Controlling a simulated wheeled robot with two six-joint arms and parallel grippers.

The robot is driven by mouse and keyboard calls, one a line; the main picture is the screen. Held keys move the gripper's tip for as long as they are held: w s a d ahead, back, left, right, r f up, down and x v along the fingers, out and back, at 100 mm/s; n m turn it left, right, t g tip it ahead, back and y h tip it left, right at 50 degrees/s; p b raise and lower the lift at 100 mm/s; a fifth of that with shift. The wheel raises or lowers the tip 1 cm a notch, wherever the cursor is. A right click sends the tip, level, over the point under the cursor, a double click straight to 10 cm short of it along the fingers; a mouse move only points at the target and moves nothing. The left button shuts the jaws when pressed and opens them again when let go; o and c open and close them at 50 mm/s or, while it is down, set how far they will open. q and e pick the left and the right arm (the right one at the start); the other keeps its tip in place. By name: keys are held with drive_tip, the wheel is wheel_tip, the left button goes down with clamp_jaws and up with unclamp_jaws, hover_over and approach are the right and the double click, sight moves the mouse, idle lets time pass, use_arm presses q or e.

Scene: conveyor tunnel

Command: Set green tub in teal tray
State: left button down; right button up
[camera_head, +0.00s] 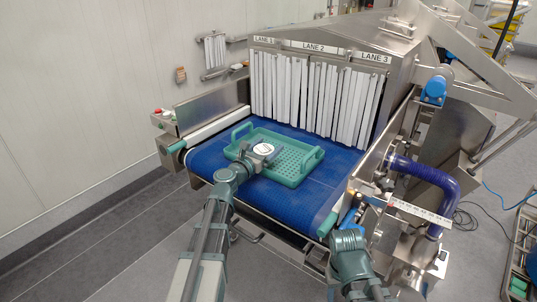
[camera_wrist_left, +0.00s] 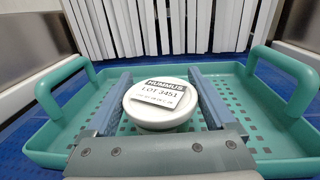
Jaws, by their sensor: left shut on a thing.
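The teal tray (camera_head: 304,166) lies on the blue belt in front of the strip curtain. It has a perforated floor and a raised handle at each end, and it fills much of the left wrist view (camera_wrist_left: 282,121). A round tub with a white lid (camera_head: 264,148) is over the tray floor; its label reads HUMMUS LOT 3451 in the left wrist view (camera_wrist_left: 147,115). My left gripper (camera_head: 262,154) is shut on the tub, a finger on each side. I cannot tell whether the tub touches the tray floor.
White curtain strips (camera_head: 313,95) hang under the LANE 1, LANE 2 and LANE 3 signs behind the tray. Metal side rails flank the blue belt (camera_head: 297,205). A blue hose (camera_head: 428,174) and machine frame stand at the right. Bare belt shows in front of the tray.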

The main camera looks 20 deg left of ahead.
use_arm(q)
drive_tip(key=shift+f, duration=0.25)
drive_tip(key=shift+f, duration=0.2)
unclamp_jaws()
drive_tip(key=shift+r, duration=0.15)
